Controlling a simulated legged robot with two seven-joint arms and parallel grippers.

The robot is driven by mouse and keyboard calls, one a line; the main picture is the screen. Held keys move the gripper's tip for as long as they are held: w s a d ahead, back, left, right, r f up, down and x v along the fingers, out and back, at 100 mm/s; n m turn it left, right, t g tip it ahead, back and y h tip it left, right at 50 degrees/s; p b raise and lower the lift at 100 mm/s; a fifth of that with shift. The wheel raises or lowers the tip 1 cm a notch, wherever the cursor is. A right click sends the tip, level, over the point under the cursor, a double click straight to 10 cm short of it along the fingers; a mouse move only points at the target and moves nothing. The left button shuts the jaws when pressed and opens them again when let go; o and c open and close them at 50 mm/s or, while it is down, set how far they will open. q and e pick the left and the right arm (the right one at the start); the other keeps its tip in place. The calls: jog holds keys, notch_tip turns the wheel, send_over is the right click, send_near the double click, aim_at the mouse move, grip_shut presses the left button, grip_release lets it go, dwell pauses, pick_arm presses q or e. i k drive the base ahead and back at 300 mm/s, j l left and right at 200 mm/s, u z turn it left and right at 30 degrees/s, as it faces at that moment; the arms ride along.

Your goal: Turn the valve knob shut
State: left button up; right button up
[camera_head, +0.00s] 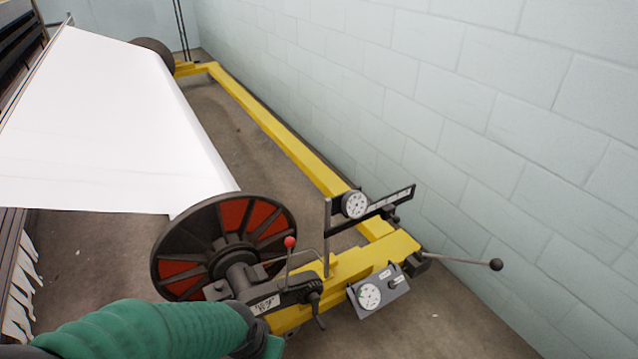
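A tilted grey panel (386,305) on the front end of the yellow frame carries a round white gauge (369,296). Beside the gauge is a small dark fitting (395,281), which may be the valve knob; it is too small to tell its position. Below the red-tipped lever is another dark handle-like part (316,297). My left arm, in a green ribbed sleeve (150,330), comes in from the bottom left, short of the panel. Its fingers do not show. My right gripper is not in view.
A large wheel with red segments (232,222) stands left of the panel, beside white sheet (110,120). A red-tipped lever (290,243), a second gauge (354,204) and a black-balled rod (495,265) stick out nearby. A block wall (480,110) bounds the right.

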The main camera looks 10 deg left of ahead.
aim_at(392, 284)
jog(key=i+z, duration=0.15)
jog(key=i, duration=0.4)
jog(key=i+j+z, duration=0.15)
jog(key=i, duration=0.4)
